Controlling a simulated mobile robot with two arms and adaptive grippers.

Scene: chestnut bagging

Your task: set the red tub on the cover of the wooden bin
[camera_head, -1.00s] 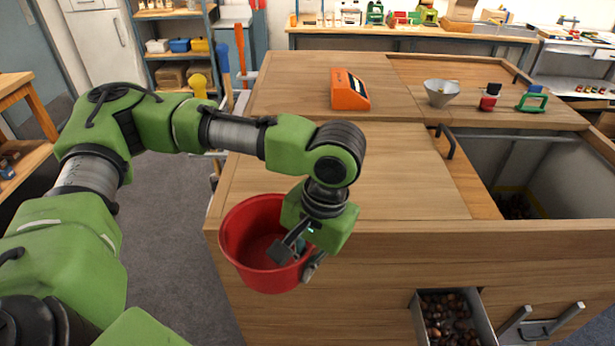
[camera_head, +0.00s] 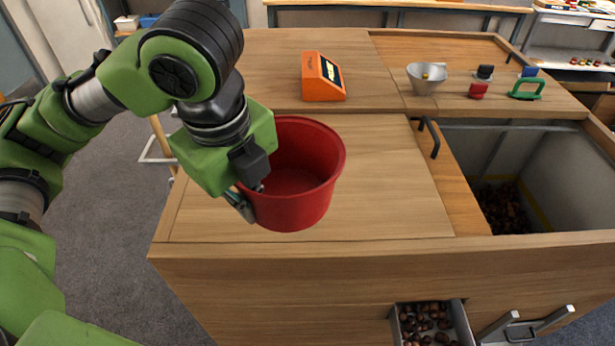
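The red tub (camera_head: 295,205) is upright and looks empty. It shows over the left part of the wooden bin's cover (camera_head: 385,190). I cannot tell whether its base touches the cover. My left gripper (camera_head: 248,192) is at the tub's left side, with its fingers on either side of the tub's wall, shut on it. The wooden bin (camera_head: 270,295) has its right part open, with chestnuts (camera_head: 503,208) low inside. My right gripper does not show.
An orange device (camera_head: 322,78), a grey funnel (camera_head: 426,78), a red-and-black item (camera_head: 480,82) and a green-handled tool (camera_head: 526,88) stand along the back of the bin top. A metal chute (camera_head: 462,325) with chestnuts juts from the front. The cover right of the tub is clear.

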